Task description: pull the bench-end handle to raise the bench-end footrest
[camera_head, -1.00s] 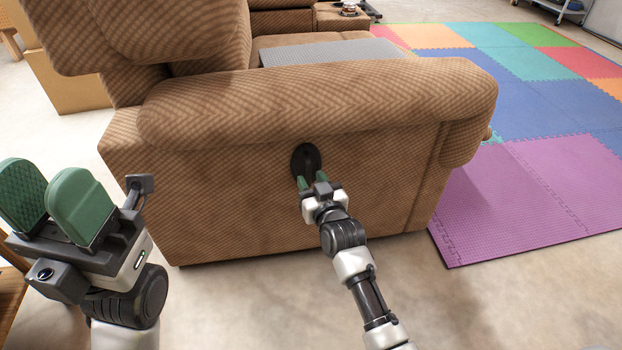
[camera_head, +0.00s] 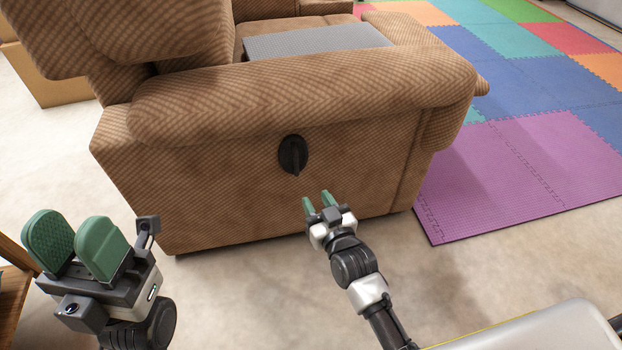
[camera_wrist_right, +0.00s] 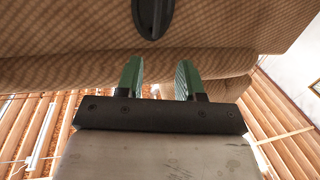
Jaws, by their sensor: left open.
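The black oval handle (camera_head: 293,154) is set in the side of the brown patterned bench end (camera_head: 230,190), below its padded arm. It also shows at the top edge of the right wrist view (camera_wrist_right: 153,14). My right gripper (camera_head: 319,200) is below and slightly right of the handle, apart from it, open and empty. Its two green fingers stand spread in the right wrist view (camera_wrist_right: 160,80). My left gripper (camera_head: 74,240) is open and empty at the lower left, away from the bench. The footrest cannot be made out.
A grey flat panel (camera_head: 318,40) lies on the seat. Coloured foam mats (camera_head: 530,165) cover the floor at the right. A wooden piece (camera_head: 12,295) stands at the left edge. Bare floor (camera_head: 240,290) lies in front of the bench end.

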